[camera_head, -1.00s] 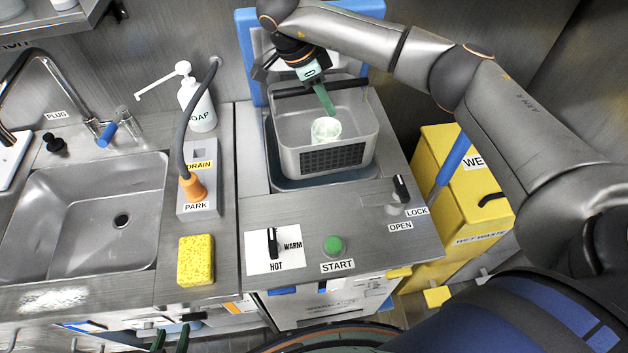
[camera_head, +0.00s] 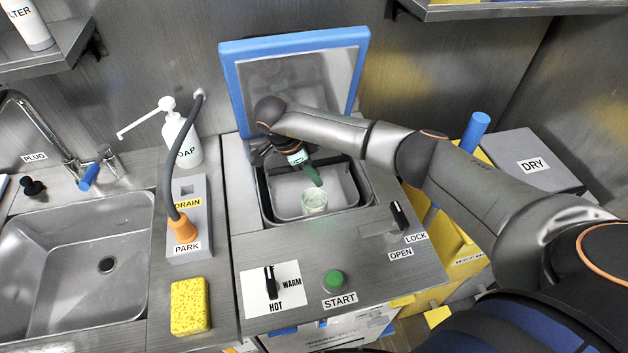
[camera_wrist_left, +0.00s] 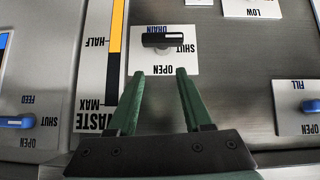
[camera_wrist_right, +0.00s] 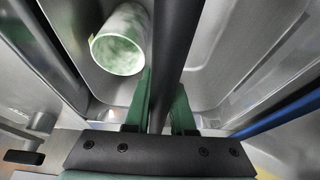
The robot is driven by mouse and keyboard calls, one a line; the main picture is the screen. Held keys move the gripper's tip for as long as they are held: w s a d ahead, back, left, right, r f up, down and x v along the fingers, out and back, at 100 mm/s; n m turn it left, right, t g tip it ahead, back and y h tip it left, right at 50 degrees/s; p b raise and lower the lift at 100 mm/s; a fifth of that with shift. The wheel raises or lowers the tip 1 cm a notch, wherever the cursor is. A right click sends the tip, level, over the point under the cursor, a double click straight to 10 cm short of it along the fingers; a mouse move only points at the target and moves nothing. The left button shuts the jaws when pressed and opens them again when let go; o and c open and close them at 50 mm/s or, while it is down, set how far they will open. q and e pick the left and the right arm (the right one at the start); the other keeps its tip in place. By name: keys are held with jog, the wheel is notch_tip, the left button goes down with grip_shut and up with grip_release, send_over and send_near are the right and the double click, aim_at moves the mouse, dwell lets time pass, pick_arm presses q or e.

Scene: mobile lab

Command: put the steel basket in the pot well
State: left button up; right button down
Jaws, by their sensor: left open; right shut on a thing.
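The steel basket (camera_head: 342,188) sits low inside the pot well (camera_head: 263,208), with its upper walls near the level of the counter. Whether it rests on the well's bottom is hidden. My left gripper (camera_wrist_left: 158,88) is open and empty in front of a labelled panel, and is out of the head view.
A blue-framed lid (camera_head: 228,85) stands open behind the well. In front are the HOT/WARM switch (camera_head: 271,283), the green START button (camera_head: 334,281) and the LOCK/OPEN knob (camera_head: 399,214). The drain hose (camera_head: 172,165), sponge (camera_head: 190,306) and sink (camera_head: 60,265) are left.

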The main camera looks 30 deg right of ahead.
notch_tip(320, 180, down, 2)
jog(key=shift+f, duration=0.2)
jog(key=shift+f+b, duration=0.35)
jog(key=shift+b, duration=0.1)
jog(key=shift+f, duration=0.25)
jog(key=c, duration=0.8)
grip_release()
jog(key=shift+o, duration=0.2)
